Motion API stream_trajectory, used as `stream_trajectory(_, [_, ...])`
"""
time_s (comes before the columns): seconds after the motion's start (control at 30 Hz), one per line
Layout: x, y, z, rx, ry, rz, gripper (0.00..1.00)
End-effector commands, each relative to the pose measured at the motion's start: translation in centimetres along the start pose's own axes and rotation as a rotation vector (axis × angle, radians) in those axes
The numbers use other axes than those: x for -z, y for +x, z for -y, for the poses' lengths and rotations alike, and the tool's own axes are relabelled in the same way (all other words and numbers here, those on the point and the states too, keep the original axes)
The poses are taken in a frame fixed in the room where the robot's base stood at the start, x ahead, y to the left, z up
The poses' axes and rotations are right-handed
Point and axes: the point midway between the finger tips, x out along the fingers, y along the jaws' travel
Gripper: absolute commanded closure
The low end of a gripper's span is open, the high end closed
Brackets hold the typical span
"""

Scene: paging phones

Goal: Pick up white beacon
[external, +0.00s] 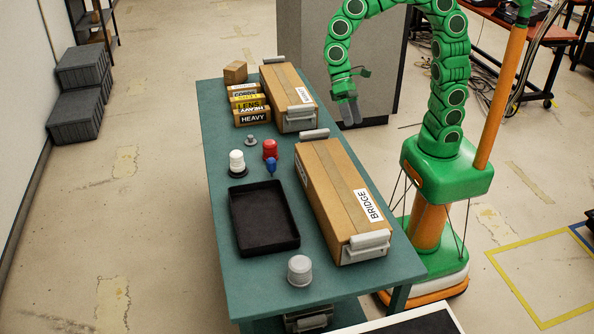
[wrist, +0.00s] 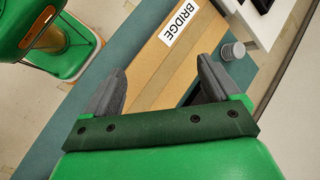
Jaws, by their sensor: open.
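A white beacon (external: 237,160) with a black base stands upright on the green table (external: 222,285), left of a red beacon (external: 270,149) and a small blue beacon (external: 271,167). A paler grey-white cylinder (external: 299,268) stands near the table's front edge; a similar grey cylinder shows in the wrist view (wrist: 232,52). My gripper (external: 351,118) hangs above the table's right side, up and right of the white beacon and well apart from it. In the wrist view its two grey fingers (wrist: 160,85) are spread and empty, over the BRIDGE box.
The long BRIDGE box (external: 330,190) lies along the table's right side, with another long box (external: 285,95) behind it. A black tray (external: 262,243) lies in front of the white beacon. Small boxes (external: 252,117) stand behind it. The table's left edge is close to the beacon.

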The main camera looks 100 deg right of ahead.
Motion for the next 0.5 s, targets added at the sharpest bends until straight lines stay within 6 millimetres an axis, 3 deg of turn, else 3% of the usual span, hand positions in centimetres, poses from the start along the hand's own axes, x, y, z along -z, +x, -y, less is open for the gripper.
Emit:
stream_trajectory(0.2, [4.8,-0.8,2.7,0.114,0.142,0.045,0.11])
stream_trajectory(0.5, [12.2,-2.0,5.1,0.267,0.348,0.107,0.11])
